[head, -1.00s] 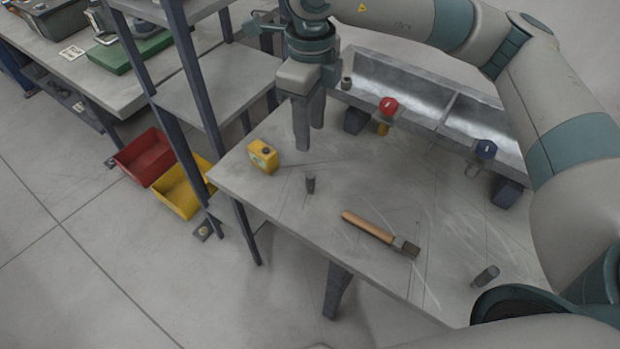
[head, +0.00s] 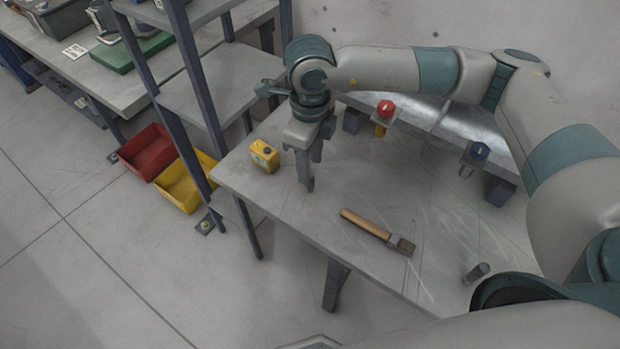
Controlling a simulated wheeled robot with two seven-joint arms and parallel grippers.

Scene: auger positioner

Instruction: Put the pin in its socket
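A short dark grey cylinder, which looks like the pin (head: 309,185), stands upright on the grey table near its left side. My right gripper (head: 309,174) points down over it, with its fingertips at the cylinder and hiding most of it. I cannot tell whether the fingers close on it or only stand around it. A second grey cylinder (head: 477,272) lies near the front right of the table. I cannot make out which opening is the socket. My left gripper is not in view.
A wooden-handled tool (head: 367,224) lies mid-table. A yellow box (head: 264,156) stands at the left edge. A dark-posted shelf rack (head: 205,95) stands left.

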